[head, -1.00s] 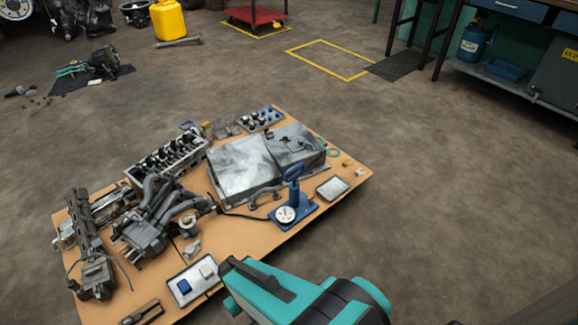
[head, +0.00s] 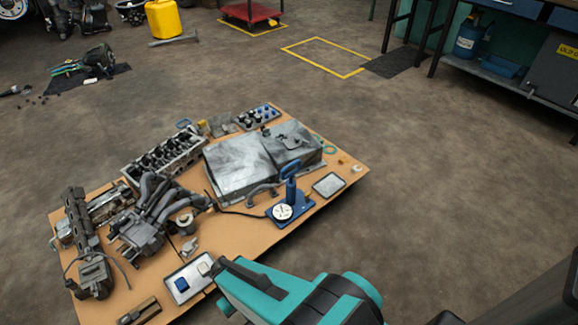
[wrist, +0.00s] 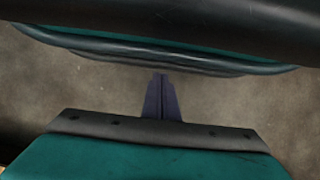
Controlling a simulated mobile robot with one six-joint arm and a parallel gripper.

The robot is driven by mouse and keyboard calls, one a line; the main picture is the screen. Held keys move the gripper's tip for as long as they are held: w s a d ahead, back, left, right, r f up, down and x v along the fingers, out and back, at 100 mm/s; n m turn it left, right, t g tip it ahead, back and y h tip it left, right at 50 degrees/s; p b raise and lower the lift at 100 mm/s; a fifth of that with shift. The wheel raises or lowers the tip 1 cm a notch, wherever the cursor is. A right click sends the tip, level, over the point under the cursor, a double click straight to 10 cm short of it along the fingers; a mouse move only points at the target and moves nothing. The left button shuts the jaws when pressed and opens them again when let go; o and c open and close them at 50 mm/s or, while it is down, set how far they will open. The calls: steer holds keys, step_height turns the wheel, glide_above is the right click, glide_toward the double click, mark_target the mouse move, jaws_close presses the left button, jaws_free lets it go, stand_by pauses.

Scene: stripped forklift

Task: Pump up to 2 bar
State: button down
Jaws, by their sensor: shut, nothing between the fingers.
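A blue hand pump (head: 291,192) stands on the brown board, right of its middle. It has a blue base plate, an upright blue handle and a round white gauge (head: 282,212) at its front. The needle is too small to read. A dark hose runs from the pump to the left toward the engine parts. My gripper (wrist: 161,97) shows in the wrist view with its dark fingers together and empty, above bare floor. In the head view only my teal arm shows, in front of the board; my fingertips cannot be made out there.
The board (head: 335,212) also holds a grey metal case (head: 237,165), a cylinder head (head: 160,160), a manifold (head: 143,225), a small tray (head: 328,185) right of the pump and a tray (head: 183,293) with blue and white pieces.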

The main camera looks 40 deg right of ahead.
steer(key=shift+a, duration=0.15)
steer(key=w+d+r+t+y+p, duration=0.1)
steer(key=w+d+r+t+p, duration=0.15)
steer(key=w+d+r, duration=0.65)
steer(key=w+d+r+t+y+p, duration=0.1)
steer(key=w+d+r+t+p, duration=0.15)
steer(key=w+d+r, duration=0.6)
steer(key=w+d+r+t+p, duration=0.1)
steer(key=d+r, duration=0.5)
steer(key=d, duration=0.3)
steer(key=w+d+r+n+h+p, duration=0.1)
steer(key=w+d+r+p, duration=0.1)
steer(key=d+r, duration=0.4)
steer(key=w+d+r+t+p, duration=0.1)
steer(key=d+r, duration=0.4)
steer(key=d, duration=0.8)
steer(key=shift+w+d+r+n+t+h+p, duration=0.3)
steer(key=shift+w+d+r+p, duration=0.1)
steer(key=shift+w+p, duration=0.25)
steer(key=shift+f, duration=0.1)
